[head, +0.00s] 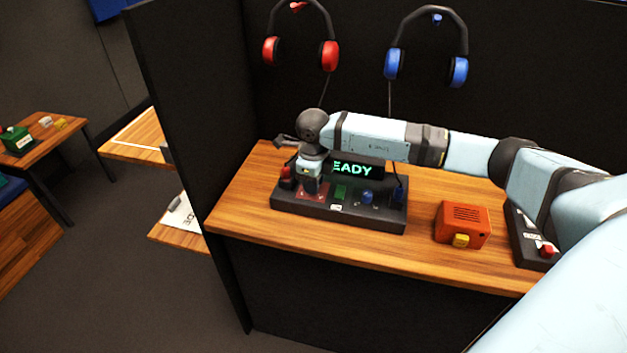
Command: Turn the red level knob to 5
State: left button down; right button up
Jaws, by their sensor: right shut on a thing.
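A dark control panel (385,222) stands on the wooden desk. My right arm reaches in from the right, and my right gripper (312,190) points down onto the red patch (303,196) at the panel's left. The gripper is shut there on what seems to be the red level knob, which its fingers hide. The knob's setting cannot be read. A blue knob (366,197) stands to the right, past a green patch (341,191). The lit display (357,169) behind reads "EADY", its left end covered. My left gripper is not in view.
A red ball-like part (287,172) sits at the panel's left end. An orange box with a yellow button (461,223) and a dark device with a red button (533,250) stand to the right. Red headphones (329,55) and blue headphones (458,72) hang on the black partition.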

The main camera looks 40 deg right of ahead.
jog(key=m, duration=0.5)
jog(key=shift+r+p, duration=0.1)
jog(key=shift+p, duration=0.3)
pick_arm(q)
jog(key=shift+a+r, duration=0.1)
pick_arm(e)
jog(key=shift+m, duration=1.2)
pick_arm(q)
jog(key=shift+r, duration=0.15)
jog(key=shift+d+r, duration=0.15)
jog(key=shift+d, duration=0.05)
pick_arm(e)
jog(key=o, duration=0.9)
pick_arm(q)
jog(key=shift+p, duration=0.35)
pick_arm(e)
notch_tip(320, 180, up, 14)
jog(key=shift+f, duration=0.15)
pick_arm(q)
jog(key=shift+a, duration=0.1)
